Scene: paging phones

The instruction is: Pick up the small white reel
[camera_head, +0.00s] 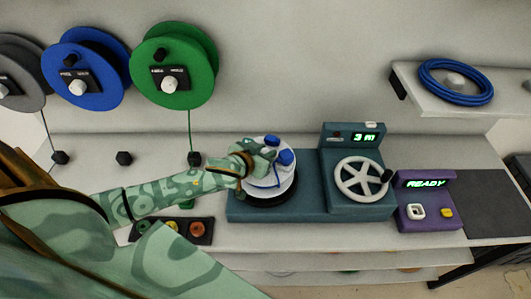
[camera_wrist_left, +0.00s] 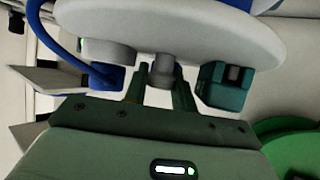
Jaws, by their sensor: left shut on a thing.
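The small white reel (camera_head: 288,192) is a white disc with blue cable, over the black round plate (camera_head: 268,199) of the teal winding machine (camera_head: 241,211). I cannot tell whether it rests on the plate or hangs just above it. My left gripper (camera_head: 268,160) reaches in from the left and partly covers the reel. In the left wrist view the reel's white flange (camera_wrist_left: 200,30) fills the top, and the gripper (camera_wrist_left: 160,80) is shut on the grey knob at its middle. A blue cable end hangs beside the fingers. My right gripper is not in view.
The machine's white handwheel (camera_head: 362,178) and a display reading "3 m" stand right of the reel. A purple box (camera_head: 428,205) reads "READY". Green (camera_head: 172,72) and blue (camera_head: 92,75) spools hang behind. A blue cable coil (camera_head: 455,85) lies on the upper right shelf.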

